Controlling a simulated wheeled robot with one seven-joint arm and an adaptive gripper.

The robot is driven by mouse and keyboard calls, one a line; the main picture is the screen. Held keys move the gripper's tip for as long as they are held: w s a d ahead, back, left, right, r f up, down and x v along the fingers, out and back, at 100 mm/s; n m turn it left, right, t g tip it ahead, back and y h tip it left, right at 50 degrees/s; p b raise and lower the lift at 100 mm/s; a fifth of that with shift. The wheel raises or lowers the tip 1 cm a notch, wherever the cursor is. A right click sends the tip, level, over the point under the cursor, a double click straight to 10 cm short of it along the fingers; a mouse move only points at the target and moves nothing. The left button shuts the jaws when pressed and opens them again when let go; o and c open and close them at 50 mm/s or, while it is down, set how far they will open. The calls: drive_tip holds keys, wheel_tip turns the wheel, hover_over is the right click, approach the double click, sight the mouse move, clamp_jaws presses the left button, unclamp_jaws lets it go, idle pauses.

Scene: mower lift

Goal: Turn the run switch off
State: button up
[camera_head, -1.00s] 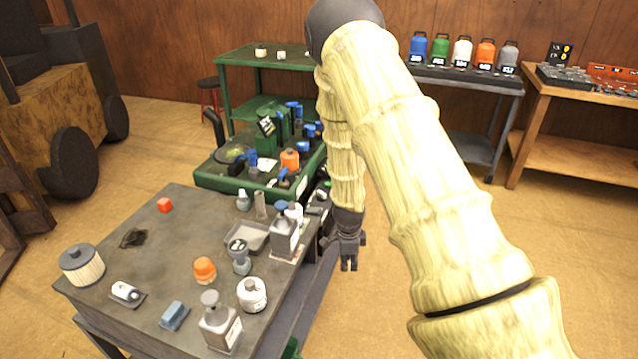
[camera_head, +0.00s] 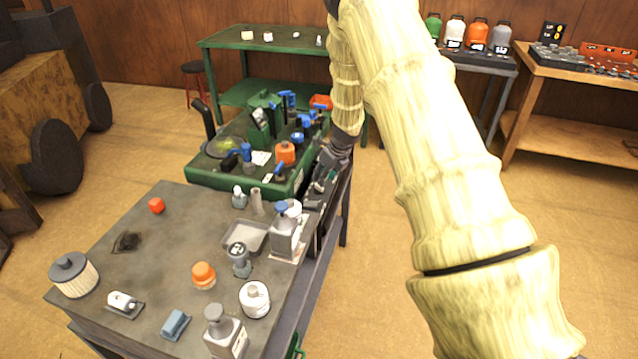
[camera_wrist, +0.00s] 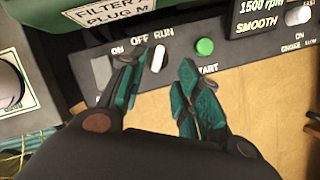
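The run switch (camera_wrist: 158,58) is a small white lever on a dark control panel, under the printed words OFF and RUN in the wrist view. ON is printed to its left. I cannot tell which position it is set to. My gripper (camera_wrist: 159,68) is open, its green-edged fingers on either side of the switch, the left one closer. Contact cannot be made out. In the head view my gripper (camera_head: 324,178) is at the right side of the green mower bench (camera_head: 230,178); the switch cannot be made out there.
A round green START button (camera_wrist: 204,46) is just right of the switch, beyond my right finger. A display (camera_wrist: 262,18) reads 1500 rpm SMOOTH, with a choke knob (camera_wrist: 298,15) beside it. A grey table (camera_head: 160,240) with bottles and small parts stands in front; floor is clear at right.

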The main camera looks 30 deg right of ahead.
sight(319, 188)
drive_tip(key=shift+p+x, duration=0.35)
drive_tip(key=shift+x, duration=2.4)
drive_tip(key=shift+a, duration=0.1)
clamp_jaws()
